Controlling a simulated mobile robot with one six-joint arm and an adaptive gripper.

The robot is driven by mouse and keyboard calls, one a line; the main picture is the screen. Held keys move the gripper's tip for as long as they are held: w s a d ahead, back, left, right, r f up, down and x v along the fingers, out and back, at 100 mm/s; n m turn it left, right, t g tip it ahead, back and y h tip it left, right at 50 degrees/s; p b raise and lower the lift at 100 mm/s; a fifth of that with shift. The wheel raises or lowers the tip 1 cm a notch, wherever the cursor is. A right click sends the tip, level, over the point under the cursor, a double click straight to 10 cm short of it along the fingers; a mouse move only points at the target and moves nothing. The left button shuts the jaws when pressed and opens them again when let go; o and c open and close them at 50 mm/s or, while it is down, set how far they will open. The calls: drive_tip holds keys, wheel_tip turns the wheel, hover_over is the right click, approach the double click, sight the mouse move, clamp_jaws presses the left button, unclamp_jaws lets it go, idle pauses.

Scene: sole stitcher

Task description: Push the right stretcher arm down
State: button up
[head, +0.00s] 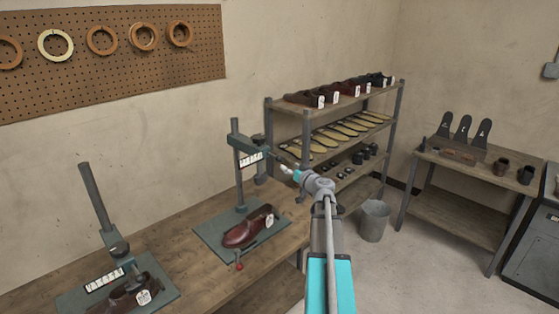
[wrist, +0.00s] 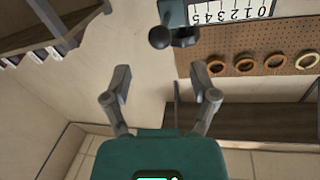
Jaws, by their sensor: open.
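The right stretcher stands on the bench with a green base plate (head: 211,240) and a post (head: 239,192). Its arm (head: 243,143) sits high on the post, well above a brown shoe (head: 242,230) on the plate. A white numbered scale (head: 251,159) is on the arm. In the wrist view the scale (wrist: 232,13) appears upside down at the top, with a dark round knob (wrist: 160,38) beside it. My gripper (head: 284,168) is just right of the arm. In the wrist view my gripper (wrist: 160,78) is open and empty, its fingers apart, with the knob beyond them.
A second stretcher (head: 98,200) stands at the left, its head low over another shoe (head: 127,298). A red-knobbed lever (head: 239,266) is at the right plate's front. A shelf rack (head: 306,131) stands behind. A bucket (head: 374,221) is on the floor.

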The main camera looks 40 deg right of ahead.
sight(281, 160)
drive_tip(key=w, duration=0.5)
drive_tip(key=w+d, duration=0.1)
drive_tip(key=w, duration=0.1)
drive_tip(key=shift+w, duration=0.35)
clamp_jaws()
